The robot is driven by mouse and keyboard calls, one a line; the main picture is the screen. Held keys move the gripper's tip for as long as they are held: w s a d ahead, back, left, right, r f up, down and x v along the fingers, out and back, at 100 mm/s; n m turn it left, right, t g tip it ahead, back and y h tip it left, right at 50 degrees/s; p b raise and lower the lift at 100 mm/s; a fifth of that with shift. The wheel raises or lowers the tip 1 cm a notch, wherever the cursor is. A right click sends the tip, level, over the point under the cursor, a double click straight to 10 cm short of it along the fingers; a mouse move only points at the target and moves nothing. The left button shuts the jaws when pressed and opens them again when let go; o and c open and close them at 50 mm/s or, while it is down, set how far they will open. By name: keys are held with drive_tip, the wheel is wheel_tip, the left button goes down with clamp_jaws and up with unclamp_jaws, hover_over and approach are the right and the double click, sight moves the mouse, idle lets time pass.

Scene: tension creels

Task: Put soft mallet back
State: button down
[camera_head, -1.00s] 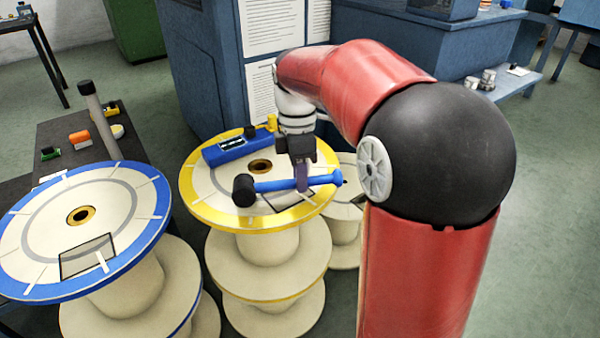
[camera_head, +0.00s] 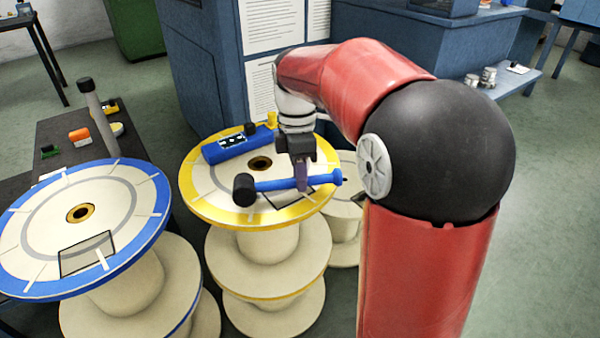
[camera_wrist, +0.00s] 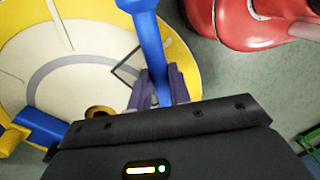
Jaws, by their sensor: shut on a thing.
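The soft mallet (camera_head: 270,185) has a blue handle and a black head at its left end. My gripper (camera_head: 302,186) is shut on the handle, with the mallet lying roughly level across the jaws. The mallet is over the yellow-rimmed spool (camera_head: 205,206); I cannot tell if it is clear of the spool's top or touching it. In the wrist view the blue handle (camera_wrist: 151,40) runs between the two purple fingers of my gripper (camera_wrist: 160,88). The mallet head is out of the wrist view.
A blue device (camera_head: 232,146) lies on the back of the yellow-rimmed spool. A dark-outlined rectangle (camera_head: 290,197) is marked on its front. A blue-rimmed spool (camera_head: 125,210) with a similar rectangle (camera_head: 88,254) stands to the left. A dark table (camera_head: 62,135) with small items is behind it.

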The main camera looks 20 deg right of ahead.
drive_tip(key=shift+f, duration=0.15)
drive_tip(key=c, duration=1.2)
unclamp_jaws()
drive_tip(key=shift+m, duration=0.3)
wheel_tip(320, 180, up, 8)
drive_tip(key=shift+w+f+p, duration=0.1)
drive_tip(key=shift+p, duration=0.55)
drive_tip(key=s+f+m+t, duration=0.3)
drive_tip(key=s+m, duration=0.5)
drive_tip(key=s, duration=0.1)
drive_tip(key=s+a+f+m+t, duration=0.1)
drive_tip(key=s+f+m+t, duration=0.2)
drive_tip(key=s+m, duration=0.5)
drive_tip(key=shift+s+f+t, duration=0.2)
drive_tip(key=shift+s+t, duration=0.4)
drive_tip(key=shift+t, duration=0.1)
